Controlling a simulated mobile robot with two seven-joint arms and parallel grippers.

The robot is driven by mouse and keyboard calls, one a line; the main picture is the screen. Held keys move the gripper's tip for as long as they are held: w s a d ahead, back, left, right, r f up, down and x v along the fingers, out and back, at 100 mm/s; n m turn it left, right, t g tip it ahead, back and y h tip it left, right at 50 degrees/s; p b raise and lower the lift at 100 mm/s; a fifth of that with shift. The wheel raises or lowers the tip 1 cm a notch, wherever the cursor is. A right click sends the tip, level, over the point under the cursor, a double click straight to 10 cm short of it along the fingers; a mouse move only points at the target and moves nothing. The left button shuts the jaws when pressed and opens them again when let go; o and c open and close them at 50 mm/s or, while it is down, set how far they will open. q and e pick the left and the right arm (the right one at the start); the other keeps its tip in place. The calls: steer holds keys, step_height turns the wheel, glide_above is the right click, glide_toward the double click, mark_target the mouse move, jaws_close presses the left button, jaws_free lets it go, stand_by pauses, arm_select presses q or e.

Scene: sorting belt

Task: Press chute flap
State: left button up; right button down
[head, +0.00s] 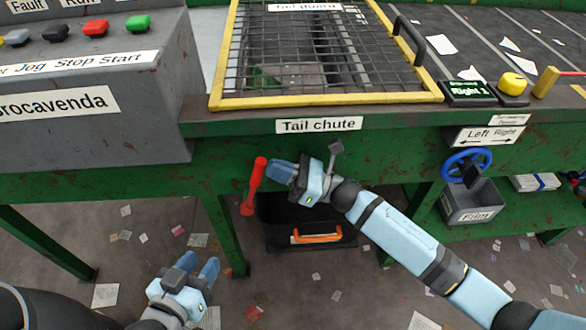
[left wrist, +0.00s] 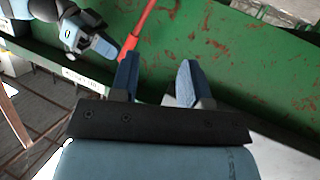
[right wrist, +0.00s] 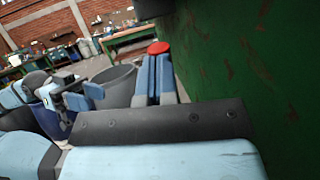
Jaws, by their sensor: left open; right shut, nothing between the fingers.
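The label Tail chute (head: 319,125) is on the green beam. Below it hangs a red lever (head: 254,185), with a round upper end and a wider lower end. My right gripper (head: 279,171) is shut and empty, its tips just right of the lever's upper part. In the right wrist view, the lever's red end (right wrist: 158,47) shows just beyond the shut fingers; contact cannot be told. The left wrist view also shows the red lever (left wrist: 138,28). My left gripper (head: 199,265) is open and empty, low at left. I cannot make out a separate flap.
A dark bin with an orange handle (head: 317,235) sits below the beam. A yellow-framed mesh guard (head: 330,101) covers the chute top. A grey button console (head: 95,85) stands left, and a blue wheel (head: 466,165) right. Paper scraps litter the open floor.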

steer(key=x, duration=0.1)
steer(key=b+x, duration=0.1)
steer(key=x, duration=0.2)
steer(key=shift+s+a, duration=0.35)
steer(key=shift+s, duration=0.1)
arm_select(q)
steer(key=d+r+t+h+b, duration=0.3)
steer(key=d+r+t+b, duration=0.1)
steer(key=r, duration=0.5)
steer(key=shift+w+d+r+m+h, duration=0.15)
steer(key=shift+w+r+m+h, duration=0.15)
steer(key=shift+h, duration=0.1)
arm_select(e)
steer(key=a, duration=0.8)
steer(key=shift+s, duration=0.15)
arm_select(q)
steer(key=shift+w+a+f+y+p, duration=0.2)
steer(key=shift+a+f, duration=0.1)
steer(key=shift+f, duration=0.25)
steer(key=shift+w+a+f+y+p, duration=0.1)
steer(key=shift+a+f+y, duration=0.15)
steer(key=shift+f, duration=0.25)
arm_select(e)
glide_toward(263, 169)
steer(key=a, duration=0.5)
steer(key=shift+s+a+f, duration=0.1)
steer(key=shift+s+f, duration=0.15)
steer(key=shift+f, duration=0.1)
